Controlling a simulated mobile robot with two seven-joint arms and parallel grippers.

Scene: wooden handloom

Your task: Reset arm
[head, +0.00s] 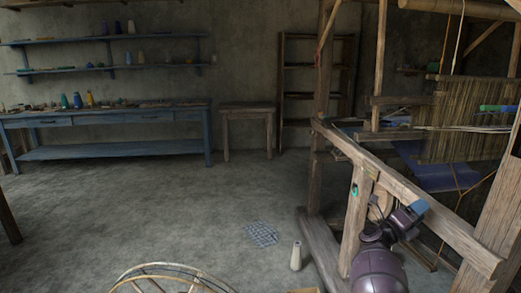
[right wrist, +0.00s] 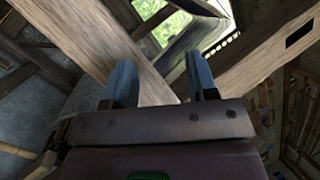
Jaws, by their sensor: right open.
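My right gripper (head: 418,208) is at the lower right of the head view, beside the loom's sloping wooden rail (head: 400,185). In the right wrist view its two blue fingers (right wrist: 161,78) stand apart with nothing held between them. A wooden beam (right wrist: 95,50) crosses behind the fingers there; I cannot tell how close it is. The wooden handloom (head: 450,218) fills the right side of the head view, with hanging warp threads (head: 455,120) and blue cloth (head: 425,168). My left gripper is not in view.
A blue workbench (head: 110,152) with bottles and small items stands at the far left, under wall shelves (head: 110,70). A small wooden table (head: 247,109) is at the back. A checked cloth (head: 262,234), a pale cone (head: 296,256) and a wooden wheel frame (head: 165,272) are on the floor. The middle floor is clear.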

